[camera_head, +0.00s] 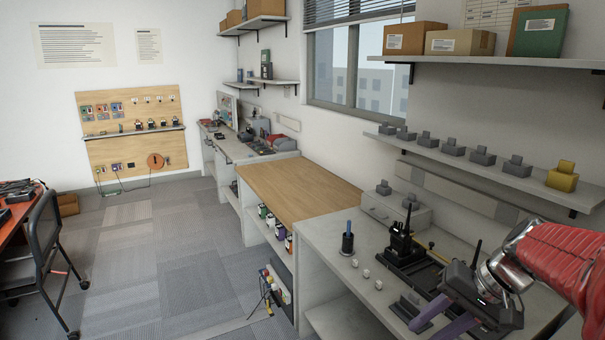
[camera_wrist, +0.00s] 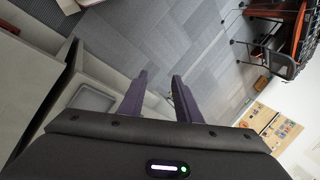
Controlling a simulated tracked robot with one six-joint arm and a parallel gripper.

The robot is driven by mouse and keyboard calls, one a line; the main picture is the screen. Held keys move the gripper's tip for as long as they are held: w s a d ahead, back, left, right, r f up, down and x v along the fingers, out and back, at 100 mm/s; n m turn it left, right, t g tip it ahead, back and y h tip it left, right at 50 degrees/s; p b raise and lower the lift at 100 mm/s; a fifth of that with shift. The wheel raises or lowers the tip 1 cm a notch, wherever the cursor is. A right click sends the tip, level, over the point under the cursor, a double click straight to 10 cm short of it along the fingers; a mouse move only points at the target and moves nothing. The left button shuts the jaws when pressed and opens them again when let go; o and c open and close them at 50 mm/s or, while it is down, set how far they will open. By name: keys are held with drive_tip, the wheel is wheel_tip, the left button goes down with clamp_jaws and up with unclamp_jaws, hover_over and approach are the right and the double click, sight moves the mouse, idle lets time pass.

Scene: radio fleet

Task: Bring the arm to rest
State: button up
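My gripper (camera_head: 437,321) is at the lower right of the head view, at the end of my red arm and over the front of the grey bench (camera_head: 338,270). Its two purple fingers point left and downward. In the wrist view the fingers of my gripper (camera_wrist: 159,77) stand apart with nothing between them; grey floor tiles show beyond the gap. A black handheld radio (camera_head: 401,243) stands upright on a dark tray or fixture on the bench, to the left of and behind my gripper. My gripper appears apart from it.
A dark cylinder holding a blue-handled tool (camera_head: 347,240) and several small pale knobs (camera_head: 366,273) are on the bench. A shelf with grey blocks and one yellow block (camera_head: 562,177) hangs above. The wooden worktop (camera_head: 298,185) is clear. A chair (camera_head: 45,255) stands left; the middle floor is free.

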drive_tip(key=s+a+n+t+h, duration=0.1)
drive_tip(key=s+a+n+h, duration=0.1)
drive_tip(key=s+a, duration=0.2)
drive_tip(key=s+a+n+t+h, duration=0.1)
drive_tip(key=s+a+n+h, duration=0.2)
drive_tip(key=s, duration=0.7)
drive_tip(key=shift+a+r+t, duration=0.4)
drive_tip(key=shift+a+r, duration=0.05)
drive_tip(key=shift+a, duration=0.65)
